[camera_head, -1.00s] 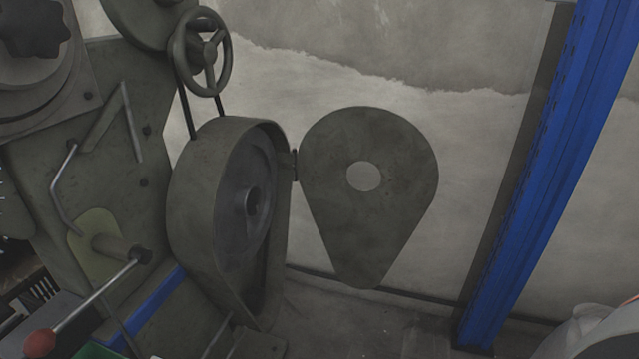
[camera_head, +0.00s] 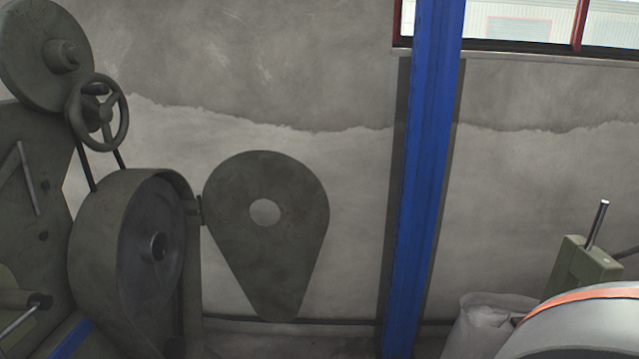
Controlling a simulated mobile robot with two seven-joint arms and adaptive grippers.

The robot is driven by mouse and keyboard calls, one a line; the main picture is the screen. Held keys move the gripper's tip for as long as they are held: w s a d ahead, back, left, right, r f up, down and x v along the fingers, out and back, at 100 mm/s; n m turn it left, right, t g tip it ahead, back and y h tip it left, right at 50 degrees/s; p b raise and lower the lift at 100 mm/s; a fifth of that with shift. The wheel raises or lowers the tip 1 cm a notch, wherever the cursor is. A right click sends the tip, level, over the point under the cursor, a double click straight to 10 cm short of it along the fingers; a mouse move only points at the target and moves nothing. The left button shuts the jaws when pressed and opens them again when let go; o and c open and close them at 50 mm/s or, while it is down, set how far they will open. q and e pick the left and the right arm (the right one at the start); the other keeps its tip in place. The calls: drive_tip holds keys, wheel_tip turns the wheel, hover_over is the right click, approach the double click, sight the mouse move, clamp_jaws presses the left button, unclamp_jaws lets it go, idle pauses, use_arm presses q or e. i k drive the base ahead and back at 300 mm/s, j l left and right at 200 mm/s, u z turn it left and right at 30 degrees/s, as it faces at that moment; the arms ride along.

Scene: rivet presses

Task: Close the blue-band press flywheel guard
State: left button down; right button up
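The flywheel guard (camera_head: 285,245) is a grey-green teardrop plate with a round hole. It hangs open to the right of its housing, joined by a hinge (camera_head: 199,210) at the housing's right edge. The open housing (camera_head: 95,235) shows the dark flywheel (camera_head: 145,225) with its hub inside. The press (camera_head: 25,150) stands at the left, with a blue band (camera_head: 72,340) low on it. Neither of my grippers is in view.
A handwheel (camera_head: 98,112) sits above the housing. A blue post (camera_head: 425,180) stands against the grey wall right of the guard. At the lower right are a pale sack (camera_head: 480,328), a green machine part (camera_head: 585,265) and a rounded grey body with an orange stripe (camera_head: 585,325).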

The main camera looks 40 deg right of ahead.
sight(274, 266)
drive_tip(key=k+z, duration=0.15)
drive_tip(key=z, duration=1)
drive_tip(key=i+z, duration=0.3)
drive_tip(key=i, duration=0.15)
drive_tip(key=i+j+z, duration=0.1)
drive_tip(key=i+z, duration=0.25)
drive_tip(key=i, duration=0.1)
